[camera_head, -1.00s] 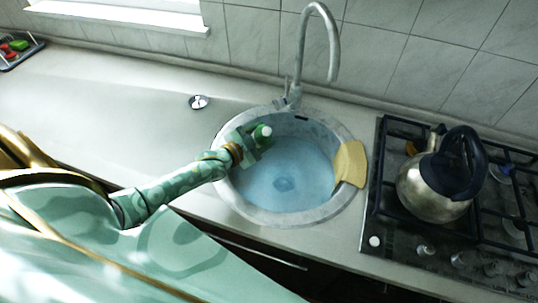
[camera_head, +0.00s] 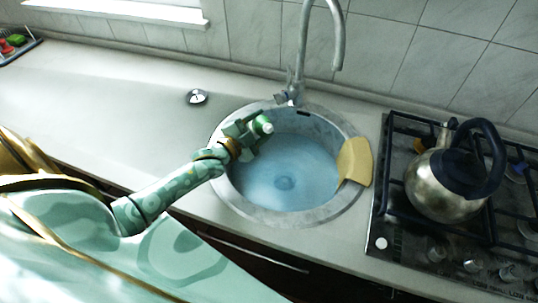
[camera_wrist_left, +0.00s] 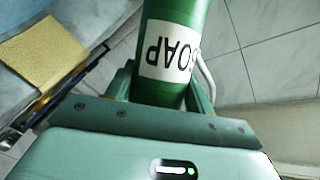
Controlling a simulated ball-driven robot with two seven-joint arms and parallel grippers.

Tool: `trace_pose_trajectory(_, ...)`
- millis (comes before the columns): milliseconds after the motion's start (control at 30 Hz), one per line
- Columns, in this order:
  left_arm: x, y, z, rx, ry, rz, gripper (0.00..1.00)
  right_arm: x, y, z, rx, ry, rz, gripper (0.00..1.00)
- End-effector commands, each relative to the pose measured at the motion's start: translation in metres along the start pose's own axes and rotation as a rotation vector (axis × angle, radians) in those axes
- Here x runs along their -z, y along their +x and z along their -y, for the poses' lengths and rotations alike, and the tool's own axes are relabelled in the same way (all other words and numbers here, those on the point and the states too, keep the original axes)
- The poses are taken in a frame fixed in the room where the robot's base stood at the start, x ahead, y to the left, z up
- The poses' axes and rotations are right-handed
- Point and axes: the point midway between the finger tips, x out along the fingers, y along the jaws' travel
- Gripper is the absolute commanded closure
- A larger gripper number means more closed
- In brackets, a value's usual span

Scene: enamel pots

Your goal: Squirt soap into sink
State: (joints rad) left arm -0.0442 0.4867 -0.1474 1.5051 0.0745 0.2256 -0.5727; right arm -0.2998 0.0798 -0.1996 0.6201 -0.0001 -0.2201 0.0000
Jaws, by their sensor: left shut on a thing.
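My left gripper (camera_head: 252,134) is shut on the soap bottle (camera_head: 263,124), a green bottle with a white tip. It holds the bottle over the left part of the round sink (camera_head: 290,214). The bottle looks tilted, with its tip toward the right. In the left wrist view the green soap bottle (camera_wrist_left: 172,25) sits between the fingers, with an upside-down SOAP label. The sink basin holds bluish water, with a drain visible at its bottom. No soap stream shows. My right gripper is not in view.
A yellow cloth (camera_head: 355,161) hangs over the sink's right rim. A tall metal faucet (camera_head: 300,60) stands behind the sink. A metal kettle (camera_head: 445,185) stands on the gas stove (camera_head: 385,215) at the right. The counter (camera_head: 110,90) left of the sink is mostly clear.

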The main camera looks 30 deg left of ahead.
Motion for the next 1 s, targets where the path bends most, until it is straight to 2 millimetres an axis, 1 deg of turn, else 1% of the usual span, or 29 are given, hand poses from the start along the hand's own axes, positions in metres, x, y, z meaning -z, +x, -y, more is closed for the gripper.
trace_pose_trajectory(1000, -0.002, 0.002, 0.002, 0.023, 0.05, -0.017, 0.78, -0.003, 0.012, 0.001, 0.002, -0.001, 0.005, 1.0)
